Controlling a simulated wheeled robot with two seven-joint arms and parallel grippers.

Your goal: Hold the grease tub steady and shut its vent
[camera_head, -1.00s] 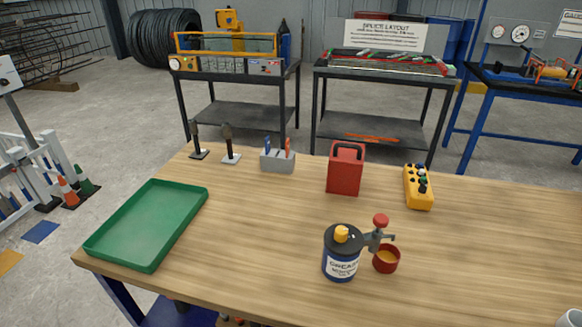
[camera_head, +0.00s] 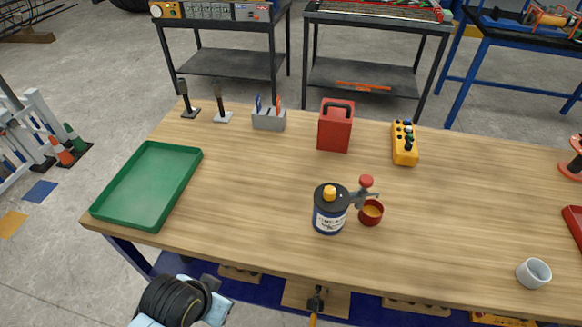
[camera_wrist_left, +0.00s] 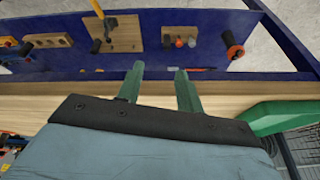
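The grease tub (camera_head: 330,222) stands upright on the wooden table, dark with a white label. A yellow cap (camera_head: 329,193) sits on its black lid; I cannot tell whether this is the vent or whether it is open. A pump arm with a red knob (camera_head: 366,181) reaches right from the lid over a small red cup (camera_head: 371,213). My left gripper (camera_wrist_left: 160,70) shows in the left wrist view, its two green fingers apart with nothing between them. It is away from the tub, near the table edge. My right gripper is not in view.
A green tray (camera_head: 104,210) lies at the table's left. A red can (camera_head: 335,132), grey holder (camera_head: 268,121) and yellow control box (camera_head: 404,150) stand behind the tub. A white mug (camera_head: 533,273) is at front right. Tabletop around the tub's left is clear.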

